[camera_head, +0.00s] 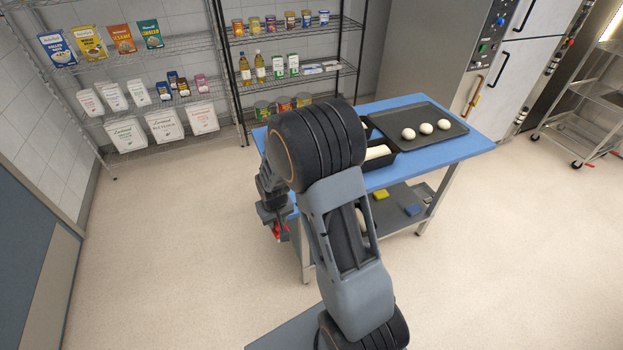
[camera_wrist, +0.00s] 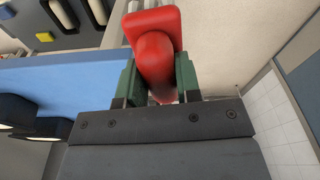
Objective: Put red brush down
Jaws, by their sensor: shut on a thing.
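The red brush (camera_wrist: 154,42) is held between the two green-padded fingers of my gripper (camera_wrist: 160,82) in the wrist view. My gripper is shut on it. In the head view, a small red part of the brush (camera_head: 277,231) shows by my gripper (camera_head: 274,212), left of the blue table (camera_head: 455,148). The brush is in the air, beside the table's left edge and not over its top. My arm hides part of the table top and most of the brush.
A dark tray (camera_head: 453,127) with three dough balls and a dark loaf tin (camera_head: 392,146) stand on the table. Its lower shelf (camera_head: 392,219) holds a yellow block (camera_head: 380,194) and a blue one (camera_head: 413,209). Wire racks stand behind. The floor at left is clear.

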